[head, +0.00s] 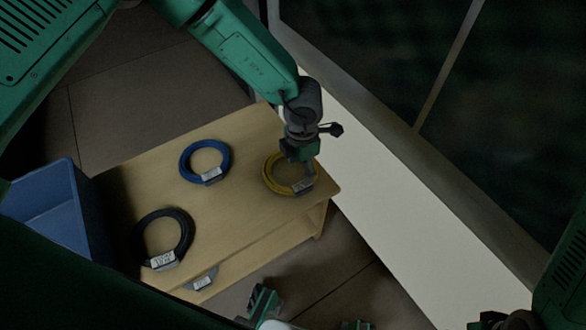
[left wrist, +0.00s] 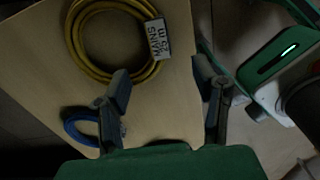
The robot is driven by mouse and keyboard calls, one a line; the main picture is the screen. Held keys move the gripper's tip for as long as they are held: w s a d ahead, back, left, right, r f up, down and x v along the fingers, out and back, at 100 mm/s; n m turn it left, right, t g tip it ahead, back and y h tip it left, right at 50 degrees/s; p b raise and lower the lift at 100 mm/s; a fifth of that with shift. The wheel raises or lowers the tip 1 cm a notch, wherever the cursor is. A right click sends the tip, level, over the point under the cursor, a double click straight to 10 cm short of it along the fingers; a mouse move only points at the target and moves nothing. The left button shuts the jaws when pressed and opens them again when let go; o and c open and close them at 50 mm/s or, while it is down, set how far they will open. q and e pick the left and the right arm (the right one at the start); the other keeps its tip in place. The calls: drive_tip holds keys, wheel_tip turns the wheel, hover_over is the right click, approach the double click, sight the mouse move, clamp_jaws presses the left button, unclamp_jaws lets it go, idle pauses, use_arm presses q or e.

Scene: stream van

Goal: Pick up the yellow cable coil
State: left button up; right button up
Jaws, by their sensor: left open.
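The yellow cable coil (head: 270,181) lies flat at the right end of a wooden table (head: 240,215). It has a pale label tag on its lower right part. In the left wrist view the coil (left wrist: 77,55) is at the upper left, beyond the fingertips, and its tag reads "MAINS 25 m". My left gripper (head: 302,172) hangs over the coil's right side and hides part of it. The gripper's two fingers (left wrist: 163,88) are spread, with nothing between them but bare tabletop. Whether a finger touches the coil cannot be told.
A blue coil (head: 186,172) lies left of the yellow one. A black coil (head: 188,231) lies nearer the front. A grey tagged item (head: 203,281) is at the table's front edge. A blue bin (head: 50,210) stands at the left. A pale ledge (head: 390,230) runs along the right.

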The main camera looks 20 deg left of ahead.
sight(302, 184)
use_arm(q)
wheel_tip(302, 184, down, 4)
drive_tip(key=shift+f+b, duration=0.1)
drive_tip(key=shift+b, duration=0.35)
drive_tip(key=f, duration=0.1)
drive_tip(key=f+b, duration=0.1)
drive_tip(key=f, duration=0.1)
drive_tip(key=f+b, duration=0.1)
drive_tip(key=f, duration=0.1)
drive_tip(key=shift+w+d, duration=0.15)
drive_tip(key=shift+w, duration=0.2)
drive_tip(key=shift+c, duration=0.8)
clamp_jaws()
